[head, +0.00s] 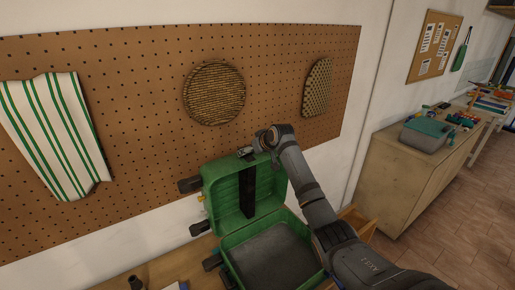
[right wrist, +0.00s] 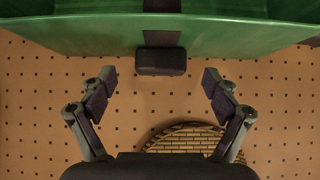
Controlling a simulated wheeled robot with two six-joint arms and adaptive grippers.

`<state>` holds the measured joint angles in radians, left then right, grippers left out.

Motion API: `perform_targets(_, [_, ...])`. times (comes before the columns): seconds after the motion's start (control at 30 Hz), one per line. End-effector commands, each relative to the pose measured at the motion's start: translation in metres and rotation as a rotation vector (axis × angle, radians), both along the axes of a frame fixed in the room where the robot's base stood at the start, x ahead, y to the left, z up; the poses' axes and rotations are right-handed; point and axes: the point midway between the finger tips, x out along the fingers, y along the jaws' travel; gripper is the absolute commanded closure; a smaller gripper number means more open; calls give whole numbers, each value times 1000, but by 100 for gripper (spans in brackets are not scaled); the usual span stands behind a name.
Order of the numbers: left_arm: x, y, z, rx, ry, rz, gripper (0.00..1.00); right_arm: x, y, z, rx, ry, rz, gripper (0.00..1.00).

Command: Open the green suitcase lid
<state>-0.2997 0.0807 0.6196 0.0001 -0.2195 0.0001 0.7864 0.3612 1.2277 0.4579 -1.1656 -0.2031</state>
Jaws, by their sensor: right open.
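The green suitcase (head: 232,262) stands on the wooden surface below the pegboard. Its green lid (head: 225,195) is raised, standing roughly upright and showing its inner side with a dark strap. The dark grey inside of the base is uncovered. My right arm reaches over the suitcase, with my right gripper (head: 245,153) at the lid's top edge. In the right wrist view the gripper (right wrist: 159,82) is open, its fingers apart on both sides of a dark latch (right wrist: 162,62) on the lid (right wrist: 90,30). No finger visibly touches the latch. My left gripper is out of view.
The pegboard (head: 130,120) is close behind the lid, with a striped towel (head: 55,130), a round woven mat (head: 214,92) and another mat (head: 317,88) hanging on it. A wooden cabinet (head: 400,185) with a grey-green case (head: 425,135) stands at the right.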

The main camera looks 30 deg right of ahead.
Motion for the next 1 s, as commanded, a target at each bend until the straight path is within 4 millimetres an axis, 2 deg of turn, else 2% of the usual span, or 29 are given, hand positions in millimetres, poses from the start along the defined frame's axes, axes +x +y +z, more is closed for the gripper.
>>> perform_targets(0.2, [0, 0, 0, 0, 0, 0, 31, -37, -3, 29, -4, 0, 0, 11])
perform_targets(0.33, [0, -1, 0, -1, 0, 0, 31, -49, -4, 39, -2, 2, 0, 11])
perform_targets(1.0, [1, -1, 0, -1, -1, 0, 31, -53, -3, 42, 0, 2, 1, 11])
